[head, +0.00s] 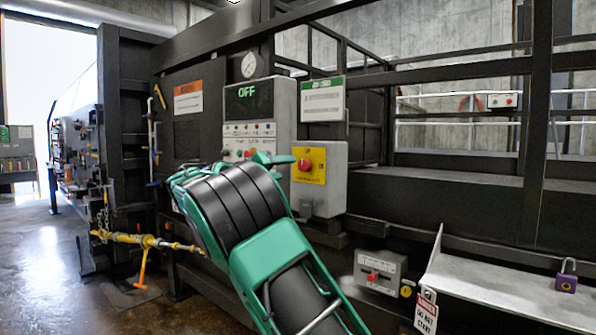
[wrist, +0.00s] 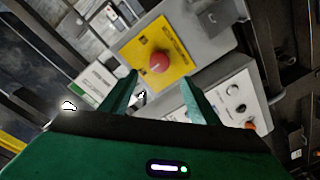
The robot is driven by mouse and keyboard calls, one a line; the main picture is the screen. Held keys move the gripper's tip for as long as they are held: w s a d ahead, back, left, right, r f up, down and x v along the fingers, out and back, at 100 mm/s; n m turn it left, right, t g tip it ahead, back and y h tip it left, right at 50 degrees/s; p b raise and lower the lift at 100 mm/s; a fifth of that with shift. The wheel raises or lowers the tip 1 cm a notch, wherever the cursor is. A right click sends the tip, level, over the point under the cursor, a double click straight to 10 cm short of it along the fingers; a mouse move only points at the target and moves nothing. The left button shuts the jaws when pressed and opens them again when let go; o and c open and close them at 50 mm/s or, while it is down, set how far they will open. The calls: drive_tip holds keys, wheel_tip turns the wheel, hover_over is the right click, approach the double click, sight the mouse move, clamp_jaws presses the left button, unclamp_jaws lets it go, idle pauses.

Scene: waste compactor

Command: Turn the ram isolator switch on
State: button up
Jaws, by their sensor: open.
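A small grey box with a red handle (head: 373,276) and a yellow-orange round part beside it sits low on the machine frame, right of my arm. It looks like the isolator switch, but its label is too small to read. My gripper (wrist: 158,84) is open and empty, its two green fingers pointing at the control panel. A red mushroom button (wrist: 159,61) on a yellow plate lies just beyond the fingertips in the wrist view; it also shows in the head view (head: 305,165). My green and black arm hides part of the panel's lower area in the head view.
A control panel (head: 260,108) reads OFF on its display. A grey shelf (head: 500,285) juts out at lower right, with a purple padlock (head: 567,277) on it and a red-white tag (head: 426,312) at its edge. A yellow bar (head: 140,238) sticks out at left.

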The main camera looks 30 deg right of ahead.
sight(302, 166)
drive_tip(key=x, duration=1)
drive_tip(key=shift+w+d, duration=0.1)
drive_tip(key=shift+d, duration=0.2)
drive_tip(key=shift+f, duration=0.1)
drive_tip(key=c, duration=1.1)
